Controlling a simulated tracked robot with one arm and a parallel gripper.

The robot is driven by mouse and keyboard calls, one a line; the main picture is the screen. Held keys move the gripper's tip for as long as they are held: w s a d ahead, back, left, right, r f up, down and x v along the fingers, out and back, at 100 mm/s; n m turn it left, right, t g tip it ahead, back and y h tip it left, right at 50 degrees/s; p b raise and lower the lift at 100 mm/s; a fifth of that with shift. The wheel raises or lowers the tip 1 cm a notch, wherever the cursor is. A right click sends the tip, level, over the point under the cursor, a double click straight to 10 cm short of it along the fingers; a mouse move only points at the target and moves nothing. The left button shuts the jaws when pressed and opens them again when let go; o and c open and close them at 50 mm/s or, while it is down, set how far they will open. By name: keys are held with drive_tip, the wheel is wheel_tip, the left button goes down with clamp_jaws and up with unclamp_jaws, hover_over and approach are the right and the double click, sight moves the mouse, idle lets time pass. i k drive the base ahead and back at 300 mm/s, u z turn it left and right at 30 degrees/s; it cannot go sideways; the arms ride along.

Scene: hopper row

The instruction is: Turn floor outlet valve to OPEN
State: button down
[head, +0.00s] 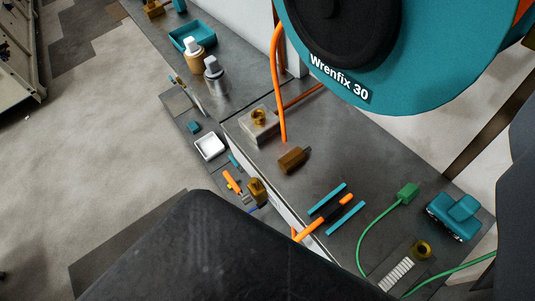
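No part reads clearly as the floor outlet valve, and I see no OPEN label. A pale block with a round brass fitting (258,121) sits on the dark grey bench, beside an upright curved orange bar (279,80). An orange and black handle-like piece (328,217) lies slanted between two light blue strips (327,198) near the bench's front edge. A second brass fitting (423,249) is at the lower right. My gripper's fingers do not show. A large dark shape fills the bottom centre and hides part of the bench front and floor.
A big teal drum marked "Wrenfix 30" (400,75) overhangs the bench top. A brown block (293,160), green cable (368,232) and teal device (454,214) are on the bench (240,170). Small items and a white tray (209,146) lie along its front.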

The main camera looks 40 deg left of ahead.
sight(242, 169)
drive_tip(key=z, duration=1.35)
drive_tip(key=k, duration=2.35)
drive_tip(key=u, duration=1.35)
drive_tip(key=i, duration=1)
drive_tip(key=z, duration=0.05)
